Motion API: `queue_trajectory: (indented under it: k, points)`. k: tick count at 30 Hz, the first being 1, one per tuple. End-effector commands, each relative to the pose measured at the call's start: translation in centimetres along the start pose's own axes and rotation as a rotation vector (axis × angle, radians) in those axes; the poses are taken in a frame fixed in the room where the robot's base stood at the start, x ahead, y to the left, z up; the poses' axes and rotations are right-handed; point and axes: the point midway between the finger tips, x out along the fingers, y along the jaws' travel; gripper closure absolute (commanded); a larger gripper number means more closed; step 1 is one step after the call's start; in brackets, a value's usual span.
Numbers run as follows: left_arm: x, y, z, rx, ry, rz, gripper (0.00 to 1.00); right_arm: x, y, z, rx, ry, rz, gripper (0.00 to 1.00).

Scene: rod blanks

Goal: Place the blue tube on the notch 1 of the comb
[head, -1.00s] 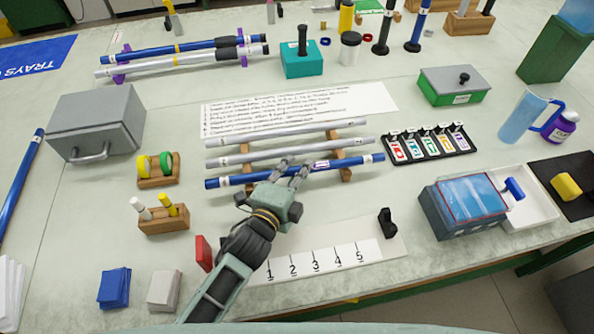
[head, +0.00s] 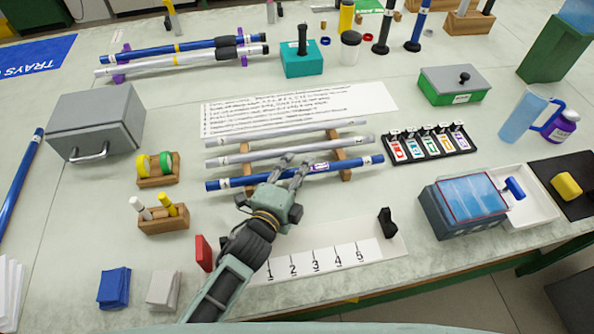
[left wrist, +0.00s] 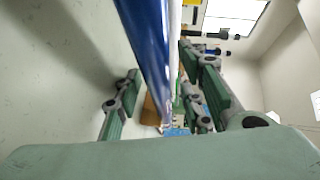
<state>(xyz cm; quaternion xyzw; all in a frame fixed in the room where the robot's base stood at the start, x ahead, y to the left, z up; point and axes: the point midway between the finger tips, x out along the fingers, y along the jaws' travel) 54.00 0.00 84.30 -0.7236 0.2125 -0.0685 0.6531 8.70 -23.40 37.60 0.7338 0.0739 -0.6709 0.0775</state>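The blue tube (head: 345,167) with white bands lies across the front of two low wooden supports (head: 345,174). My left gripper (head: 295,161) is at the middle of this tube, with its fingers reaching over it. In the left wrist view, the blue tube (left wrist: 152,45) passes between the spread fingers (left wrist: 160,95), with a visible gap on the left side. Which piece is the comb is not clear; the wooden supports and the purple holders (head: 121,70) at the back left both carry tubes. My right gripper is not in view.
Two silver tubes (head: 285,153) lie behind the blue one. In front is a white strip numbered 1 to 5 (head: 330,252) with a black block (head: 387,222). A blue-topped box (head: 465,203) stands right. A grey box (head: 95,120) stands left.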

Motion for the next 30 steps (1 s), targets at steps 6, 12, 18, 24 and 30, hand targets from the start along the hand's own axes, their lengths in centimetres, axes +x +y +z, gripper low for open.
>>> queue_trajectory:
  k: [6, 12, 18, 24, 30]
  points:
    - [-2.9, 0.0, 0.0, 0.001, 0.0, 0.002, 0.63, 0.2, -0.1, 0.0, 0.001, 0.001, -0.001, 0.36]
    - [-6.1, 0.0, 0.0, 0.001, 0.0, 0.001, 0.63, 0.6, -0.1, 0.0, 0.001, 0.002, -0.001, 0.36]
    - [-7.5, -0.1, 0.0, 0.0, 0.0, -0.001, 0.63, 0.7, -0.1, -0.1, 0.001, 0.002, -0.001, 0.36]
    - [-7.5, -0.2, 0.0, 0.0, -0.001, -0.001, 0.63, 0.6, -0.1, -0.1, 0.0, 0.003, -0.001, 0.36]
    - [-7.5, -0.2, 0.0, 0.0, -0.001, -0.001, 0.63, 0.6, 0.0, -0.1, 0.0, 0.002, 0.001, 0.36]
